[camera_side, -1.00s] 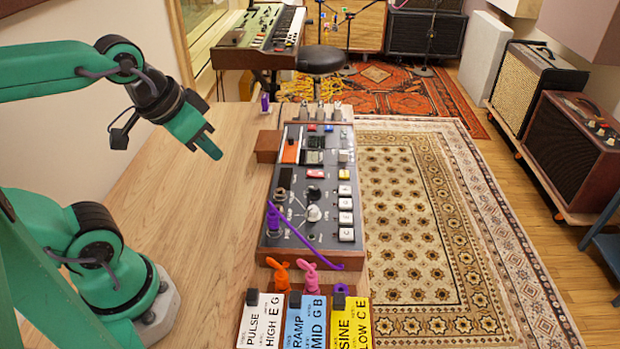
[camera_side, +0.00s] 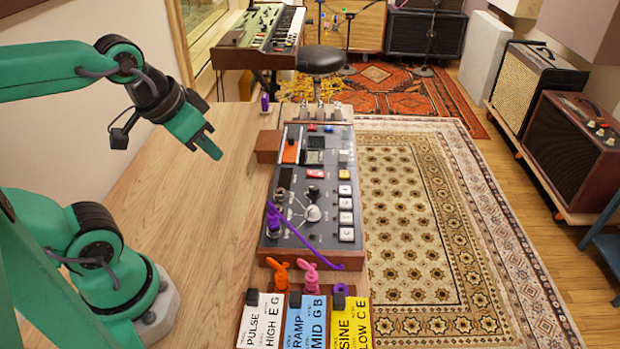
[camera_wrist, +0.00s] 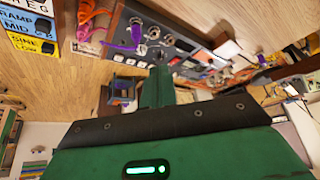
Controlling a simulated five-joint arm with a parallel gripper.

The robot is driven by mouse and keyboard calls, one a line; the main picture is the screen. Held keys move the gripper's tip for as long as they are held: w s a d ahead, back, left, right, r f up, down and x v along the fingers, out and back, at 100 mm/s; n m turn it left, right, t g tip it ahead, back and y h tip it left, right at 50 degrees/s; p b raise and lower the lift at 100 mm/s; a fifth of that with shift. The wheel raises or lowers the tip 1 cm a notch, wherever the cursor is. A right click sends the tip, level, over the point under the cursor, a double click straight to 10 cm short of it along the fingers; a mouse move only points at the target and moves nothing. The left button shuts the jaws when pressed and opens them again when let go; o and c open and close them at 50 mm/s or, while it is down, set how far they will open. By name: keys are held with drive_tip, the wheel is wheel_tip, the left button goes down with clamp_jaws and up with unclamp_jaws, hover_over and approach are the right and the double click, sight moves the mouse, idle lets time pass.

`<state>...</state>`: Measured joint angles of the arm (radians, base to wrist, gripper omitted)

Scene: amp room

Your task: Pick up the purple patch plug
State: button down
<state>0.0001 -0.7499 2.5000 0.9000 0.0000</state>
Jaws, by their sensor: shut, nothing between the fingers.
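A purple patch plug (camera_side: 273,218) stands at the left edge of the dark synth panel (camera_side: 326,236), with a purple cable running from it to the panel's near right. The plug also shows in the wrist view (camera_wrist: 135,32). Whether it sits in a jack I cannot tell. My gripper (camera_side: 213,152) is shut and empty. It is in the air above the wooden table, left of the panel and well apart from the plug. Its closed fingers show in the wrist view (camera_wrist: 158,84).
Orange (camera_side: 279,275) and pink (camera_side: 309,277) plugs stand at the panel's near end, behind white, blue and yellow label boxes (camera_side: 303,320). A small brown block (camera_side: 268,146) and another small purple item (camera_side: 265,103) are farther back. The table's left side is clear.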

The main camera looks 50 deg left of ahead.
drive_tip(key=c, duration=1.2)
unclamp_jaws()
drive_tip(key=g, duration=0.5)
hover_over(272, 210)
wheel_tip(272, 210, down, 9)
drive_tip(key=shift+s+a+f, duration=0.1)
drive_tip(key=shift+s, duration=0.05)
drive_tip(key=shift+f+g, duration=0.3)
drive_tip(key=shift+f, duration=0.05)
drive_tip(key=shift+f, duration=0.1)
drive_tip(key=shift+f, duration=1.2)
